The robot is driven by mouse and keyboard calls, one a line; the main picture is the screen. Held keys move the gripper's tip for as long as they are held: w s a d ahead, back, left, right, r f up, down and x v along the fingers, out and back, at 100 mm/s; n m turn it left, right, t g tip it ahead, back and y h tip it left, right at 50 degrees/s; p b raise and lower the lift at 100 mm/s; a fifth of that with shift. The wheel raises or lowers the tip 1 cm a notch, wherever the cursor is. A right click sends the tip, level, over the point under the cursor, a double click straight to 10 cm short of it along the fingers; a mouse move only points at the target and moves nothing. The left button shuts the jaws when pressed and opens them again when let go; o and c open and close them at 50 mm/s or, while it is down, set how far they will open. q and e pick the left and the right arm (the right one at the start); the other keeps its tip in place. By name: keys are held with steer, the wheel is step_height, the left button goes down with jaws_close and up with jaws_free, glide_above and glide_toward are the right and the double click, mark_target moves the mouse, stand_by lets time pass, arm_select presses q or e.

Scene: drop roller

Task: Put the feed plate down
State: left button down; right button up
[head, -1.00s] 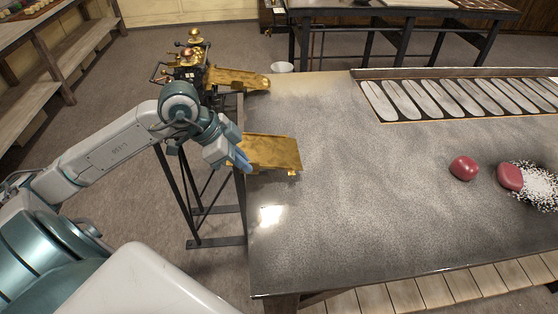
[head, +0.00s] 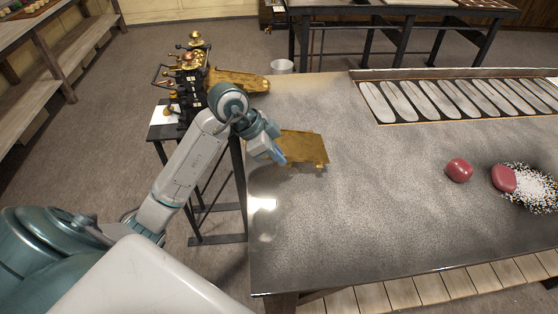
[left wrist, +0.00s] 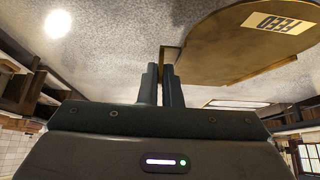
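The brass feed plate (head: 306,147) is over the left part of the grey tabletop, a little in from its left edge. I cannot tell whether it touches the top. In the left wrist view the plate (left wrist: 240,50) shows a pale label reading FEED. My left gripper (head: 280,155) is at the plate's left end. In the left wrist view my left gripper's fingers (left wrist: 163,80) are close together on a narrow tab of the plate. My right gripper is not in view.
The brass and black roller machine (head: 190,80) stands on a small stand left of the table, with another brass plate (head: 240,79) on its right side. Red lumps (head: 459,170) and a speckled pile lie at right. A slotted tray (head: 450,97) lies at the back. The table's middle is clear.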

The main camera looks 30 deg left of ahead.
arm_select(q)
steer(key=shift+w+d, duration=0.15)
steer(key=shift+f+p, duration=0.3)
steer(key=shift+f, duration=0.1)
steer(key=shift+f+p, duration=0.5)
steer(key=shift+f, duration=0.8)
steer(key=c, duration=2)
jaws_free()
steer(key=shift+f, duration=0.2)
steer(key=o, duration=0.3)
steer(key=shift+o, duration=0.4)
